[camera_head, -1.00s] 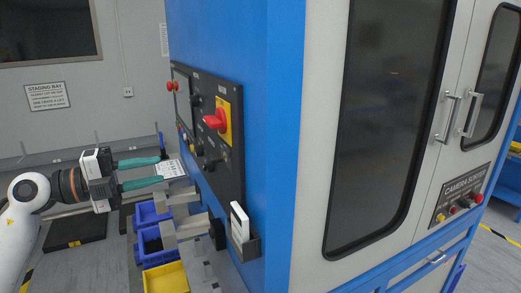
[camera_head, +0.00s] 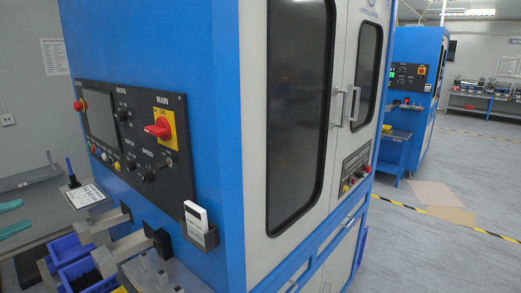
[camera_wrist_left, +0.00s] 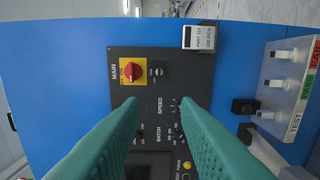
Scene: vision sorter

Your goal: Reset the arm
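My left gripper (camera_head: 25,215) shows only as two teal fingers at the left edge of the head view. The fingers are apart with nothing between them, and the rest of that arm is out of frame. In the left wrist view the gripper (camera_wrist_left: 159,103) is also open and empty, facing the black control panel (camera_wrist_left: 185,68). The panel also shows in the head view (camera_head: 100,146), with a red main switch (camera_head: 158,128) on a yellow plate. My right gripper is in neither view.
The blue sorter cabinet (camera_head: 212,75) fills the middle. Blue bins (camera_head: 70,250) and metal chutes (camera_head: 130,243) stick out below the panel, beside a white card (camera_head: 196,217) in a holder. A second blue machine (camera_head: 412,85) stands at the back right. Open floor (camera_head: 480,185) lies right.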

